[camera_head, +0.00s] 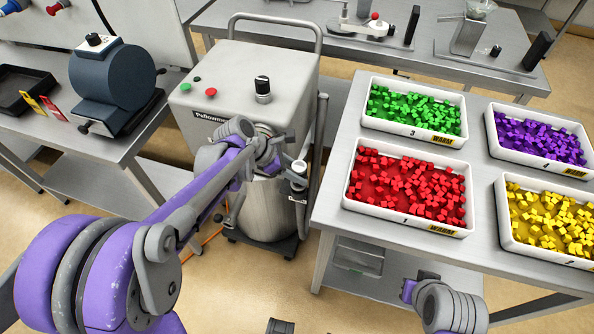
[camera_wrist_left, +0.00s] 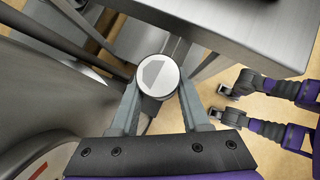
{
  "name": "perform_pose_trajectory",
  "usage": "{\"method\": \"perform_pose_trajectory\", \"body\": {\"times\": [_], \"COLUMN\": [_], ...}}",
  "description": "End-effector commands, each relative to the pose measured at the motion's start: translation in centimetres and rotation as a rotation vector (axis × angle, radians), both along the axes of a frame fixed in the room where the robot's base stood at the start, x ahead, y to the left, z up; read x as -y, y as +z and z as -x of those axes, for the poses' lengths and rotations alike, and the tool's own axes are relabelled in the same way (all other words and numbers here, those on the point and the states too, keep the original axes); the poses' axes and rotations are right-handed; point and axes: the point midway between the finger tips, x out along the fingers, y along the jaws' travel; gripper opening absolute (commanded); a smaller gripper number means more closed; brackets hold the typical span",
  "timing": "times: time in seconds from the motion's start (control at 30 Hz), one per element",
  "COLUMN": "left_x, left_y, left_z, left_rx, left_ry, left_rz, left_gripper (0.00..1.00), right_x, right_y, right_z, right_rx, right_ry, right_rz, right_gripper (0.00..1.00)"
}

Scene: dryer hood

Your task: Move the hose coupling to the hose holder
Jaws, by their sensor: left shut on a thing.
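My left gripper (camera_head: 284,160) reaches to the right side of the grey dryer machine. In the left wrist view its two fingers (camera_wrist_left: 158,92) are closed on the sides of a round, pale-capped piece, the hose coupling (camera_wrist_left: 158,74). The coupling's pale top also shows in the head view (camera_head: 299,166), beside the machine's metal drum. A dark bracket-like fitting sits just below it; I cannot tell whether this is the hose holder or whether the coupling touches it. Part of my right arm (camera_head: 450,308) shows at the lower right; its jaw state is unclear.
The dryer machine (camera_head: 225,65) has a knob and buttons on top. A steel table (camera_head: 336,215) to its right carries trays of green, red, purple and yellow cubes. Its edge is close to my left gripper. A bench (camera_head: 40,135) stands left. Open floor lies in front.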

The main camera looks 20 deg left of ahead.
Motion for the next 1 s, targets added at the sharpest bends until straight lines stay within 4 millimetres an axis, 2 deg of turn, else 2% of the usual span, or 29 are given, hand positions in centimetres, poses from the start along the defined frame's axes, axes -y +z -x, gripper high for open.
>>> {"method": "perform_pose_trajectory", "body": {"times": [0.87,0.9,1.0], "left_x": [0.0,0.0,0.0], "left_y": [-2.3,-2.2,-2.2], "left_z": [0.0,0.0,0.0], "left_rx": [0.0,0.0,0.0], "left_ry": [0.0,0.0,0.0], "left_rz": [0.0,0.0,0.0], "left_gripper": [0.0,0.51,0.69], "right_x": [0.0,0.0,0.0], "right_y": [-1.9,-1.8,-1.8], "right_z": [0.3,0.3,0.3], "right_rx": [-0.007,-0.007,-0.006], "right_ry": [0.0,0.0,0.0], "right_rz": [0.0,0.0,0.0], "right_gripper": [0.0,0.0,0.0]}}
